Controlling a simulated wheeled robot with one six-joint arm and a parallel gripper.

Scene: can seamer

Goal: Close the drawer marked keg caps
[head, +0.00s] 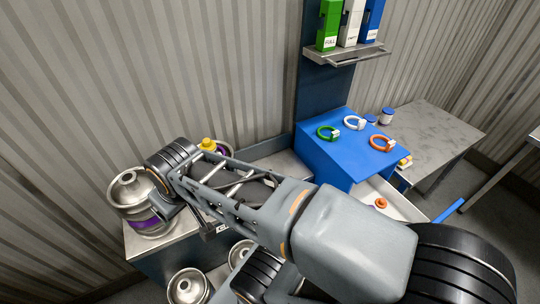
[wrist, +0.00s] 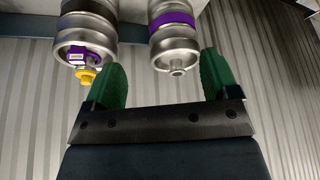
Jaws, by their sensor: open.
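A blue cabinet (head: 325,158) stands right of centre in the head view. A drawer with a pale inside (head: 402,207) is pulled out of its right side, with a blue front edge (head: 448,210). An orange-topped item (head: 381,203) lies in it. My arm hides part of the drawer, and no keg caps marking is readable. My gripper (wrist: 160,62) has green fingers, spread open and empty in the wrist view. It faces kegs, away from the drawer. In the head view I cannot make out its fingers.
Steel kegs (head: 129,188) stand on a bench at left, one with a purple band (wrist: 172,20). Green, white and orange rings (head: 383,143) lie on the cabinet top. A grey table (head: 430,130) stands behind right. A shelf (head: 345,54) holds binders above.

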